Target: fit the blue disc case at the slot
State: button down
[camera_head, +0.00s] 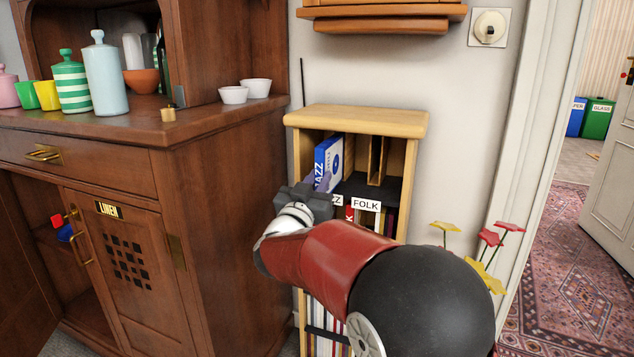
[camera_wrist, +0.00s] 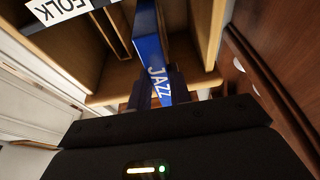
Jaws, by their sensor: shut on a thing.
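The blue disc case (camera_head: 328,165) stands upright with JAZZ on its spine, at the left part of the upper compartment of the wooden shelf unit (camera_head: 365,120). My gripper (camera_head: 312,195) is shut on its near end. In the wrist view the blue case (camera_wrist: 151,45) runs from between my fingertips (camera_wrist: 155,92) toward the shelf interior. A label ending in Z (camera_head: 336,200), partly hidden by my gripper, and a FOLK label (camera_head: 367,204) sit on the shelf edge. How deep the case sits, and its lower edge, cannot be told.
Thin wooden dividers (camera_head: 377,160) stand right of the case. More cases (camera_head: 388,220) fill the level below. A brown cabinet (camera_head: 215,200) stands close on the left, with bottles and bowls on top. Paper-like flowers (camera_head: 490,238) stand at the right.

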aim_at(332, 167)
jog(key=shift+w+d+p, duration=0.3)
jog(key=shift+w+d, duration=0.25)
jog(key=shift+w, duration=0.95)
jog(key=shift+w+d+p, duration=0.3)
jog(key=shift+w+d, duration=0.25)
jog(key=shift+w, duration=0.9)
jog(key=shift+w+d+p, duration=0.3)
jog(key=shift+w+d, duration=0.25)
jog(key=shift+w, duration=0.95)
jog(key=c, duration=1.2)
grip_release()
jog(key=v, duration=0.8)
jog(key=shift+b, duration=0.4)
jog(key=s+d+r+n+g+y+p, duration=0.2)
jog(key=s+d+r+n+g+y, duration=0.2)
jog(key=s+d+y, duration=0.35)
jog(key=s+d+f+g, duration=0.3)
jog(key=s+f, duration=0.1)
jog(key=s, duration=0.6)
jog(key=s+d+f+g+p, duration=0.1)
jog(key=s+d+f+g, duration=0.2)
jog(key=s, duration=0.8)
jog(key=s+d+f+g+p, duration=0.1)
jog(key=s+d+f+g, duration=0.2)
jog(key=s, duration=0.8)
jog(key=shift+f+g, duration=0.8)
jog(key=shift+f, duration=0.05)
